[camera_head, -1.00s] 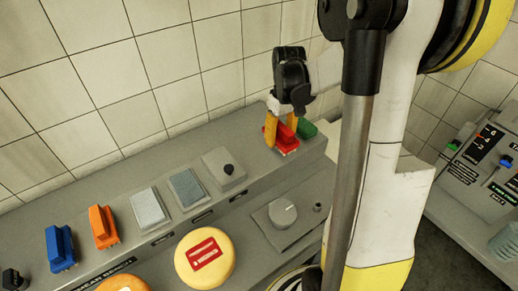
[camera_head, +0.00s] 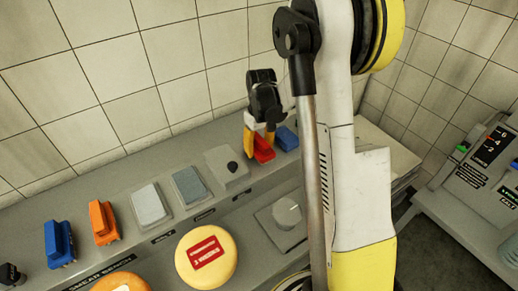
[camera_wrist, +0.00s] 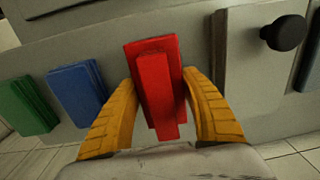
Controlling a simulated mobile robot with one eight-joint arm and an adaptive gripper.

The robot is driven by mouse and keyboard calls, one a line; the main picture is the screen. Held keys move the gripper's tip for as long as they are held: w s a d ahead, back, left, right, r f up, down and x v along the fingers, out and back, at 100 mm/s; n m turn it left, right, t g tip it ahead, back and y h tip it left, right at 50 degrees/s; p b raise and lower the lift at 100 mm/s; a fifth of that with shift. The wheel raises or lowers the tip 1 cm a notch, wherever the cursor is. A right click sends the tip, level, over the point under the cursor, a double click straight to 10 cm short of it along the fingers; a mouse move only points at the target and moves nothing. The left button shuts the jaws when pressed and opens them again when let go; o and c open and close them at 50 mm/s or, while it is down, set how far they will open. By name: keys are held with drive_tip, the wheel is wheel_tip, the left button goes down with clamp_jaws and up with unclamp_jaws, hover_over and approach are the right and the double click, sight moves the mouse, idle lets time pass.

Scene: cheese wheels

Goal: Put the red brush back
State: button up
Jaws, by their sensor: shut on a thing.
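The red brush (camera_head: 264,149) is between the two yellow fingers of my gripper (camera_head: 258,143), over the back ledge at its right part. In the wrist view the red brush (camera_wrist: 158,85) fills the gap between the fingers of my gripper (camera_wrist: 162,115), which touch it from both sides. I cannot tell whether the brush rests on the ledge or hangs just above it. A blue block (camera_head: 287,138) stands close to its right in the head view.
In the wrist view a blue block (camera_wrist: 77,93) and a green block (camera_wrist: 27,105) lie left of the brush. A box with a black knob (camera_head: 226,167) is on its other side. Grey pads, an orange brush (camera_head: 103,222) and a blue brush (camera_head: 58,243) stand farther left.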

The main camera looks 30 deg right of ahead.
drive_tip(key=shift+f, duration=0.25)
drive_tip(key=o, duration=1.2)
drive_tip(key=shift+r, duration=0.1)
drive_tip(key=shift+r, duration=0.1)
